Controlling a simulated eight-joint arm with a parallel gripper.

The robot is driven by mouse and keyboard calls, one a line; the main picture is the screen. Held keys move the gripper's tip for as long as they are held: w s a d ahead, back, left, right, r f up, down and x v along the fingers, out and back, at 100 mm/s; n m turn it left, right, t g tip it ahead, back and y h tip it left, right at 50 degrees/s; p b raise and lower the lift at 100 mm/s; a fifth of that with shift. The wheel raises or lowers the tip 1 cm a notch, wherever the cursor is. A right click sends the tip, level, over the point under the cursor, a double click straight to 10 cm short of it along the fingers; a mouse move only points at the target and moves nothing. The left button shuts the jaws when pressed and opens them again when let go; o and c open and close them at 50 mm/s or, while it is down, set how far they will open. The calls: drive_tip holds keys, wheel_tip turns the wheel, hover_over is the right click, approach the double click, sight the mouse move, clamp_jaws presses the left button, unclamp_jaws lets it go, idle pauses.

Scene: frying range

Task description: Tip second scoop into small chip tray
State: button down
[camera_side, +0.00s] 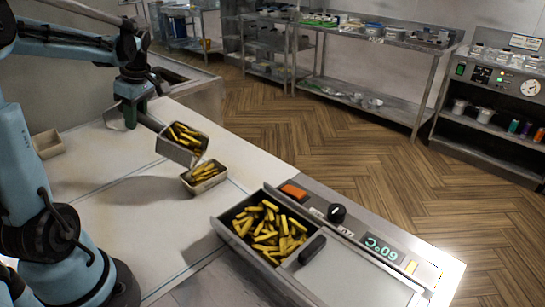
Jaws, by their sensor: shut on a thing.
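My gripper (133,112) is shut on the handle of a metal scoop (174,151) and holds it above the white worktop. The scoop is tilted down to the right and still has several golden chips in it. Its lower lip is over the small chip tray (208,187), a pale open box on the worktop. Chips (204,171) lie in the tray under the lip. I cannot tell whether the scoop touches the tray rim. The handle is partly hidden by the gripper.
A metal bin (226,232) full of chips stands at the front, beside a control panel (374,246) with a knob and green display. Another pale tray (47,144) sits at the far left. The worktop between is clear. Shelves line the back wall.

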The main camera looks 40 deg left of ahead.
drive_tip(key=shift+w+d+r+g+y, duration=0.3)
drive_tip(key=shift+d+r+y, duration=0.15)
drive_tip(key=shift+d+r, duration=0.15)
drive_tip(key=shift+w+d+r+g+y, duration=0.25)
drive_tip(key=shift+d+r+y, duration=0.2)
drive_tip(key=shift+r, duration=0.25)
drive_tip(key=shift+w+d+r+g+y, duration=0.25)
drive_tip(key=shift+w+d+r+y, duration=0.2)
drive_tip(key=shift+d+r, duration=0.2)
drive_tip(key=shift+w+d+r+g+y, duration=0.2)
drive_tip(key=shift+w+d+r+y, duration=0.1)
drive_tip(key=shift+d+r+y, duration=0.25)
drive_tip(key=shift+d+r, duration=0.1)
drive_tip(key=shift+s+a+f+t+h, duration=0.2)
drive_tip(key=shift+s+a+f+h, duration=0.2)
drive_tip(key=shift+a+f, duration=0.2)
drive_tip(key=shift+s+a+f+t+h, duration=0.2)
drive_tip(key=shift+s+a+f+h, duration=0.05)
drive_tip(key=shift+a+f+h, duration=0.25)
drive_tip(key=shift+s+a+f+t+h, duration=0.2)
drive_tip(key=shift+s+a+f+h, duration=0.2)
drive_tip(key=shift+a+f, duration=0.25)
drive_tip(key=s+a+f+t+h, duration=0.2)
drive_tip(key=a+f+t+h, duration=0.1)
drive_tip(key=a+f+h, duration=0.1)
drive_tip(key=shift+f+h, duration=0.5)
drive_tip(key=shift+f, duration=0.1)
